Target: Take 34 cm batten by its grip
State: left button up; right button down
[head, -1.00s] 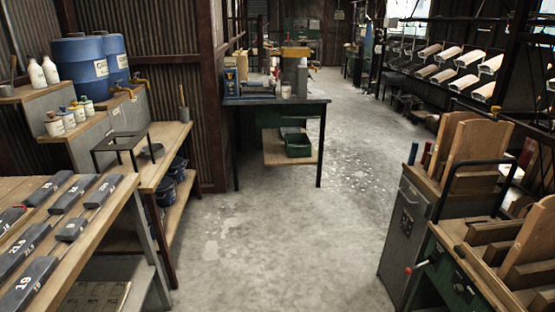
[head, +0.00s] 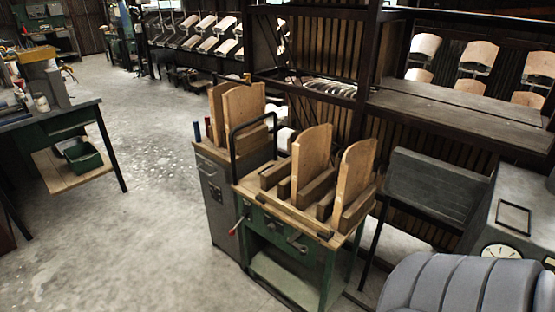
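No batten marked 34 cm can be made out in the head view. Upright wooden boards (head: 311,160) stand in slotted blocks on a green-framed bench (head: 281,238), with a second board (head: 355,172) to their right. More wooden boards (head: 243,112) stand on the grey cabinet (head: 217,200) to the left. I see no size marks on any of them, and cannot tell whether any is a batten. Neither of my grippers is in view.
A dark workbench (head: 60,122) with a green bin (head: 83,157) is at left. Rows of hanging boards (head: 205,24) run along the back. A grey ribbed object (head: 455,288) and a machine with a dial (head: 500,252) are at lower right. The concrete floor at left centre is clear.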

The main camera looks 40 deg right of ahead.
aim_at(310, 222)
jog(key=z, duration=1.5)
